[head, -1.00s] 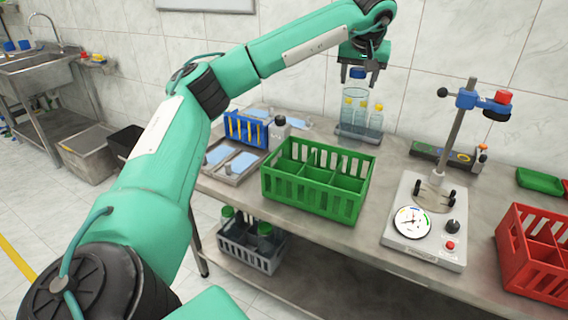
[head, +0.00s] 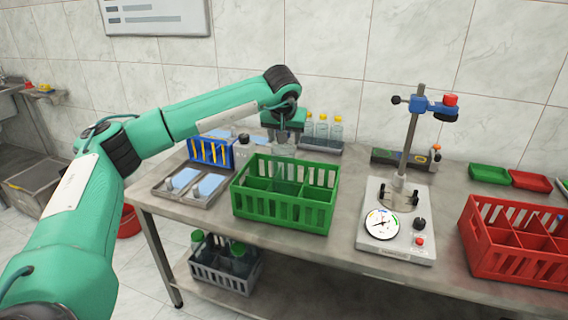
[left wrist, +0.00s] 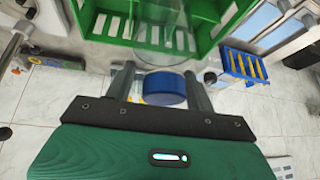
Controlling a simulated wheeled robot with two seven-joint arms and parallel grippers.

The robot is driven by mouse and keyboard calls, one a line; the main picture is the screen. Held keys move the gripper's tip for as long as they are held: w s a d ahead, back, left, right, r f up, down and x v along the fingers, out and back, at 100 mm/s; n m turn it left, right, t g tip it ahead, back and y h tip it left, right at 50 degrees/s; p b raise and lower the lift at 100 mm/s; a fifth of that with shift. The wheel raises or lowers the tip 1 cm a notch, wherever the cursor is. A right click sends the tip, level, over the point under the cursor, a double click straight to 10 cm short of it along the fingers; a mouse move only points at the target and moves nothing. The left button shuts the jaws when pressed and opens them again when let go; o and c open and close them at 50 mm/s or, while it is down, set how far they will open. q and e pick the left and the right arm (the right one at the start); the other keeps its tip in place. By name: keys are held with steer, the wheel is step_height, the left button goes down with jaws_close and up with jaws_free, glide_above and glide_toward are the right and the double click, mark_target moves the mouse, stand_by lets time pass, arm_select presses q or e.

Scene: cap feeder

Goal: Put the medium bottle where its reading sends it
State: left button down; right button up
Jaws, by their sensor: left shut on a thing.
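My left gripper (head: 285,138) is shut on a clear bottle (head: 284,151) at its blue cap. In the left wrist view the blue cap (left wrist: 166,89) sits between the two fingers (left wrist: 162,90), and the clear body (left wrist: 160,35) extends away from them. The bottle hangs upright at the green crate (head: 283,222); its lower part is partly hidden, and I cannot tell whether it touches the crate floor. The tester (head: 394,246) with a dial (head: 382,224) and a post stands to the right. My right gripper is not in view.
Several yellow-capped bottles (head: 322,130) stand in a rack behind the crate. A blue rack (head: 209,152) and metal trays (head: 183,198) are at left. A red crate (head: 513,266) is at right, with small green (head: 490,173) and red (head: 531,181) trays behind. A grey crate (head: 222,279) sits below.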

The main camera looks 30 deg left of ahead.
mark_target(285, 161)
arm_select(q)
step_height(285, 161, down, 4)
steer(key=shift+w+r, duration=0.1)
steer(key=shift+r, duration=0.05)
step_height(285, 161, down, 4)
steer(key=shift+f, duration=0.3)
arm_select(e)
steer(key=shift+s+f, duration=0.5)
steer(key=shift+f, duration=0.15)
arm_select(q)
steer(key=c, duration=0.5)
jaws_free()
steer(key=shift+f, duration=0.1)
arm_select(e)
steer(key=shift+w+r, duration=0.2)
